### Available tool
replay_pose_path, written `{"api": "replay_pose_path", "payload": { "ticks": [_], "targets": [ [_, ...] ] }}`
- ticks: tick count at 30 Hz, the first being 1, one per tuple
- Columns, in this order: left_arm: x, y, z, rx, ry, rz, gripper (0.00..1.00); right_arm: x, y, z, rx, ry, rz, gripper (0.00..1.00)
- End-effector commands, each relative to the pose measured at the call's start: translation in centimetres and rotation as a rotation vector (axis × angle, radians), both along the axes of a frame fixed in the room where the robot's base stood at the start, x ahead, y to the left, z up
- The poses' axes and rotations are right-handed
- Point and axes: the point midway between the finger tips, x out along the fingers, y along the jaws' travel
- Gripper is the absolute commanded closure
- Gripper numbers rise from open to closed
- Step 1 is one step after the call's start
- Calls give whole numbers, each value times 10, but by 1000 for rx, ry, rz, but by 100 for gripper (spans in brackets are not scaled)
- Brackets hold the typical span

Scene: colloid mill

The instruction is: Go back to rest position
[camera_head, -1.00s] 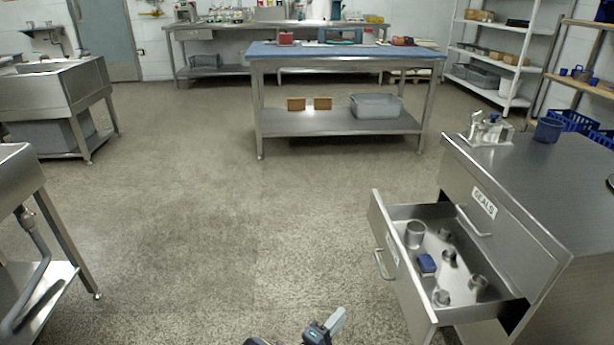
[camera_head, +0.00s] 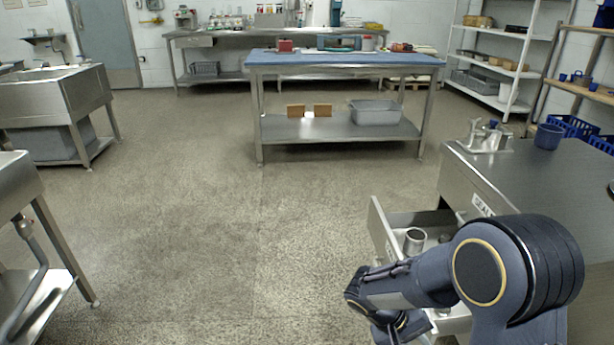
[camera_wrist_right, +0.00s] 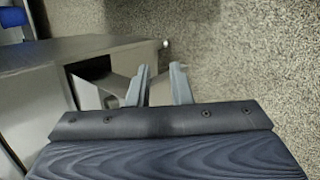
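My right arm (camera_head: 480,275) reaches in from the lower right of the head view, bent in front of the open drawer. Its fingers do not show there. My left gripper is in neither current view.
The open drawer (camera_head: 378,232) sticks out of the steel cabinet (camera_head: 550,190), and my arm hides much of it. A metal cup (camera_head: 414,240) stands inside. A blue-topped table (camera_head: 345,57) stands farther back. The floor at centre left is clear.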

Motion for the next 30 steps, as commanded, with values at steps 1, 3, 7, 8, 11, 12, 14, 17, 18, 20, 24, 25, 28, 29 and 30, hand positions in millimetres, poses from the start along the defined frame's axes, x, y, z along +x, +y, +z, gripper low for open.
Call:
{"api": "replay_pose_path", "payload": {
  "ticks": [1, 3, 7, 8, 11, 12, 14, 17, 18, 20, 24, 25, 28, 29, 30],
  "targets": [
    [0, 0, 0, 0, 0, 0, 75, -13, -5, 12, 96, -10, -45, 81],
    [0, 0, 0, 0, 0, 0, 75, -32, -8, 26, 227, -20, -91, 81],
    [0, 0, 0, 0, 0, 0, 75, -65, -7, 53, 456, -76, -150, 81],
    [0, 0, 0, 0, 0, 0, 75, -72, -6, 59, 505, -95, -159, 81],
    [0, 0, 0, 0, 0, 0, 75, -96, -2, 79, 658, -175, -179, 81],
    [0, 0, 0, 0, 0, 0, 75, -105, 0, 86, 714, -213, -181, 81],
    [0, 0, 0, 0, 0, 0, 75, -117, 3, 96, 785, -271, -182, 81],
    [0, 0, 0, 0, 0, 0, 75, -132, 9, 109, 870, -360, -174, 81],
    [0, 0, 0, 0, 0, 0, 75, -137, 12, 113, 897, -393, -169, 81],
    [0, 0, 0, 0, 0, 0, 75, -144, 15, 118, 928, -438, -163, 81],
    [0, 0, 0, 0, 0, 0, 75, -155, 21, 128, 980, -538, -146, 81],
    [0, 0, 0, 0, 0, 0, 75, -158, 22, 129, 989, -556, -142, 81],
    [0, 0, 0, 0, 0, 0, 75, -164, 26, 134, 1012, -621, -129, 81],
    [0, 0, 0, 0, 0, 0, 75, -166, 27, 136, 1018, -642, -124, 81],
    [0, 0, 0, 0, 0, 0, 75, -168, 28, 137, 1023, -668, -119, 81]
  ]
}}
